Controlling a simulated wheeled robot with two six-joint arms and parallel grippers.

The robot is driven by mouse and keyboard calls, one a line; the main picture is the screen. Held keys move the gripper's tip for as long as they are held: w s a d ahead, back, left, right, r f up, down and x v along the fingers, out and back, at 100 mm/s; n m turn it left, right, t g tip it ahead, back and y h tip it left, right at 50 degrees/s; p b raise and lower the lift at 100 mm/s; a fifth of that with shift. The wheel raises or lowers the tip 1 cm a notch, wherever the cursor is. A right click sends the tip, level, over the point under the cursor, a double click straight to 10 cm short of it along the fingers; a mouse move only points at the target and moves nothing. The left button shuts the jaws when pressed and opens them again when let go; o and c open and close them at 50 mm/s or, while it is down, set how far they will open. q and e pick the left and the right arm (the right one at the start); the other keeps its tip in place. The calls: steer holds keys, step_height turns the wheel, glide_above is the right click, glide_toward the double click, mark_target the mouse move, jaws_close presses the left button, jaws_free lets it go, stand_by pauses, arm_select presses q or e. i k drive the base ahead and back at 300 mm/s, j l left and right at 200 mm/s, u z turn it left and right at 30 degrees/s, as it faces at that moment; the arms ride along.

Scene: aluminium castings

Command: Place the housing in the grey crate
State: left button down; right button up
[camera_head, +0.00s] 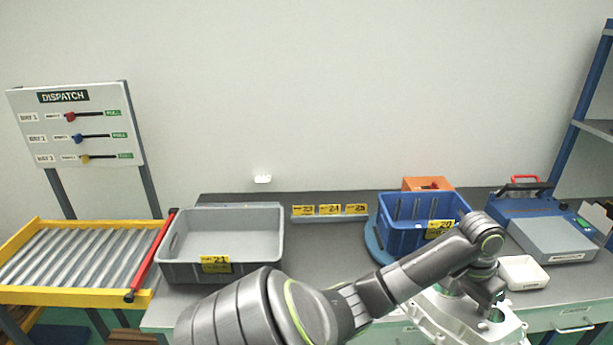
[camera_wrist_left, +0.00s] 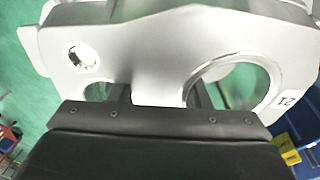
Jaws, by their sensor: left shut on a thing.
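The housing (camera_head: 445,314) is a silvery aluminium casting with round openings, at the lower right of the head view. My left gripper (camera_head: 487,296) is shut on it, with the arm reaching across from the bottom middle. In the left wrist view the housing (camera_wrist_left: 155,50) fills the top, with a large round hole, a smaller hole and a "21" mark at its right. The fingers are partly hidden behind the housing there. The grey crate (camera_head: 178,271), tagged 21, stands on the table at left and looks empty. My right gripper is not in view.
A blue crate (camera_head: 397,236) tagged 20 stands right of the middle, with an orange box (camera_head: 428,183) behind it. A white tray (camera_head: 523,272) and a scale-like device (camera_head: 552,240) are at right. A roller conveyor (camera_head: 75,262) with a red bar adjoins the grey crate.

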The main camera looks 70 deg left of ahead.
mark_target(229, 254)
steer(key=i+j+u, duration=0.1)
steer(key=j+u, duration=0.25)
steer(key=u, duration=0.15)
steer(key=i+j+u, duration=0.15)
steer(key=j+u, duration=0.15)
steer(key=u, duration=0.2)
steer(key=i+j+u, duration=0.2)
steer(key=u, duration=0.25)
steer(key=i+j+u, duration=0.15)
steer(key=u, duration=0.35)
steer(key=i, duration=0.1)
